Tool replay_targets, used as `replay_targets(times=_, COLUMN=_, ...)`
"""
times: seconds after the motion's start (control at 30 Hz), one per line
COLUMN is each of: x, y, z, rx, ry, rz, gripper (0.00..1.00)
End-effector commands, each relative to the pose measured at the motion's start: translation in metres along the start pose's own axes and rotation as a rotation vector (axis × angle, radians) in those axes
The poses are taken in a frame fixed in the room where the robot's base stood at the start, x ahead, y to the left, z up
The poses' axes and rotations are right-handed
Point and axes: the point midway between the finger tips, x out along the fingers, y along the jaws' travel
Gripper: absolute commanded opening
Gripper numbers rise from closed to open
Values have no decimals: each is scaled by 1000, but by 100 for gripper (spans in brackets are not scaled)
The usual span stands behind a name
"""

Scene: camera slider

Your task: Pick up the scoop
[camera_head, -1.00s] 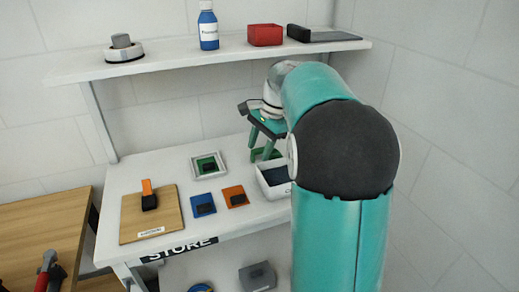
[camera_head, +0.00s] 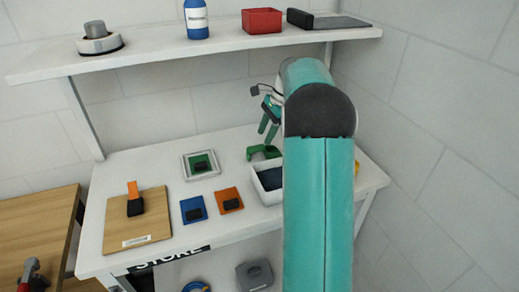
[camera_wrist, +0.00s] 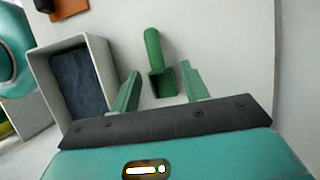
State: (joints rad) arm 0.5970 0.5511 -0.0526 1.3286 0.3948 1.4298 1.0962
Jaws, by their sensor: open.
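The scoop (camera_head: 262,152) is green and lies on the white table, beside the white bin. In the wrist view the scoop (camera_wrist: 162,82) has its rounded handle pointing to the top and its open end toward my gripper. My gripper (camera_head: 268,126) is open and appears just above the scoop in the head view. In the wrist view the two green fingers of my gripper (camera_wrist: 160,78) stand on either side of the scoop's open end. They look apart from it, with nothing between them gripped. The height gap is hard to judge.
The white bin (camera_wrist: 101,47) with dark contents stands left of the scoop in the wrist view. A framed green item (camera_head: 201,166), blue card (camera_head: 193,210), orange card (camera_head: 229,201) and wooden board (camera_head: 137,226) lie farther left. A shelf (camera_head: 230,47) hangs above the table. Bare tabletop is right of the scoop.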

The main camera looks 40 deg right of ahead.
Motion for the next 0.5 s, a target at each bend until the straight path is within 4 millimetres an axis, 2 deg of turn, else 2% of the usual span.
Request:
replay_targets(times=0.4, x=55, y=6, z=-2, rx=-3, ry=0, rz=3, gripper=45)
replay_targets(times=0.5, x=62, y=5, z=-2, rx=-4, ry=0, rz=2, gripper=45)
